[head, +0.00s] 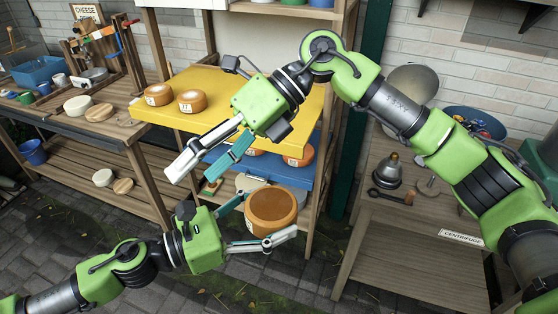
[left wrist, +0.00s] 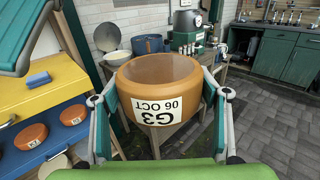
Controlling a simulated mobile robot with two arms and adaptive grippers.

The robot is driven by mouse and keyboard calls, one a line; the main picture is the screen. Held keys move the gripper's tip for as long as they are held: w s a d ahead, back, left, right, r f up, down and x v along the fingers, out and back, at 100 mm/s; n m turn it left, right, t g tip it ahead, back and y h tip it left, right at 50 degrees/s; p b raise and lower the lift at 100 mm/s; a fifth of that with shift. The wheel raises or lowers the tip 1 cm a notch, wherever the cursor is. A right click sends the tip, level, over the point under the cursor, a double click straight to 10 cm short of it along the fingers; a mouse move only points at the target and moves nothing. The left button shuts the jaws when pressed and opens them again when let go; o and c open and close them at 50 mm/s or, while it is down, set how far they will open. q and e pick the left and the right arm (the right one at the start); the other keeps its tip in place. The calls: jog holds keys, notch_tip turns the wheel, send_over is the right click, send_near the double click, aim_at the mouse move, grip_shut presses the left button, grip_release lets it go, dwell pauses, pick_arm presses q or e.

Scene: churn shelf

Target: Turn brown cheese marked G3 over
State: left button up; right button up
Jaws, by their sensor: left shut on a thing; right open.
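In the left wrist view the G3 cheese (left wrist: 160,85) bears a white label reading G3, 06 OCT, upside down in the picture. My left gripper (head: 268,222) is shut on it, a finger at each side, and holds it in the air in front of the shelf; the gripper also shows in the left wrist view (left wrist: 160,108). My right gripper (head: 198,168) is open and empty, up and left of the cheese, before the yellow and blue shelves.
Two brown cheeses (head: 192,101) sit on the yellow shelf (head: 230,78). More brown cheeses (head: 299,158) sit on the blue shelf (head: 318,165) below it. A wooden table (head: 420,240) with a bell-like metal object stands at right, a cheese bench (head: 60,115) at left. Paved floor lies below.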

pick_arm(q)
jog(key=shift+r, duration=0.1)
pick_arm(e)
jog(key=d+n+t+h, duration=0.2)
jog(key=d+h, duration=0.2)
jog(key=d, duration=0.1)
jog(key=t+h, duration=0.3)
jog(key=h, duration=0.1)
send_near(271, 204)
jog(key=f, duration=0.3)
jog(key=a+f, duration=0.1)
jog(key=f, duration=0.7)
jog(key=shift+w+a+f, duration=0.15)
jog(key=shift+a, duration=0.25)
jog(key=c, duration=1.1)
pick_arm(q)
jog(key=o, duration=1.2)
jog(key=shift+o, duration=0.2)
